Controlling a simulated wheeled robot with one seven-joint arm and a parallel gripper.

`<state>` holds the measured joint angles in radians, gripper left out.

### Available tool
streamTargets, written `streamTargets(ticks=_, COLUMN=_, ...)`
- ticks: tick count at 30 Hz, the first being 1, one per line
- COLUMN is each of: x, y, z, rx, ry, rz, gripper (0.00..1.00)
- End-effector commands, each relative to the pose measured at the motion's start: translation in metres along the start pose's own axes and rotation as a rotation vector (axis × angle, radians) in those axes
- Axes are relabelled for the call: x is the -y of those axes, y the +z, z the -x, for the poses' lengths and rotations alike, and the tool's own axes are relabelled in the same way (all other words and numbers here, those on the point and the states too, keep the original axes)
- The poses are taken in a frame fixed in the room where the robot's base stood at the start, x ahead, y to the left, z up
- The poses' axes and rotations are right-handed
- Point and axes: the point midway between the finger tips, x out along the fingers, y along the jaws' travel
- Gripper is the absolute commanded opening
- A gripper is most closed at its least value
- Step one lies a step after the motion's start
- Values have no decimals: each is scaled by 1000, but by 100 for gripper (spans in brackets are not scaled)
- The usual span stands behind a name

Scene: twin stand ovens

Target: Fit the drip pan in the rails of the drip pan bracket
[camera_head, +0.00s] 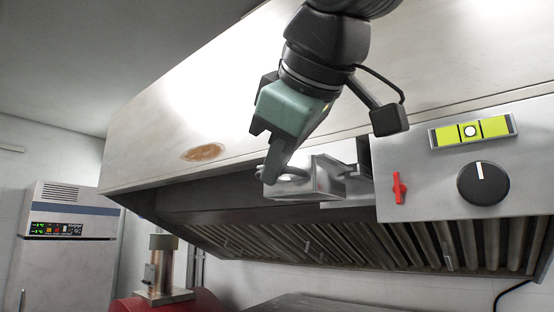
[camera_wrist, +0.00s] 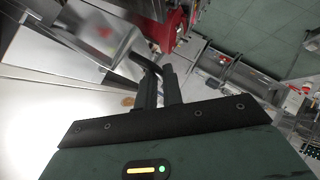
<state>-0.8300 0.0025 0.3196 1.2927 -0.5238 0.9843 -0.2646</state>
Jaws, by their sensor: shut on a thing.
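The drip pan (camera_head: 318,180) is a small shiny metal box under the lower front edge of the hood. My gripper (camera_head: 274,182) comes down from above at its left end and is shut on the pan's handle. In the wrist view the pan (camera_wrist: 92,32) is at the upper left, and the dark handle runs to the fingertips of my gripper (camera_wrist: 158,72). The drip pan bracket (camera_head: 359,187) appears as grey metal just right of the pan, beside the control panel. The pan overlaps it in view; I cannot tell whether its edges sit in the rails.
The control panel (camera_head: 440,185) with a red switch (camera_head: 399,188) and black knob (camera_head: 483,184) is close on the right. The hood (camera_head: 190,130) spans behind, with slanted filters (camera_head: 290,240) below. A red machine (camera_head: 200,302) and a fridge (camera_head: 66,250) stand lower left.

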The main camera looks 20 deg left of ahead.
Motion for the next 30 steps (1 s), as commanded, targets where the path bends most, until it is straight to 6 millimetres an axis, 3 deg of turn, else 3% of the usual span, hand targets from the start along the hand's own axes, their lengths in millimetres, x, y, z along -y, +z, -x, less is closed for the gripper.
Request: streamTargets(ticks=30, x=-12, y=8, z=-7, rx=0, ry=5, rz=4, gripper=0)
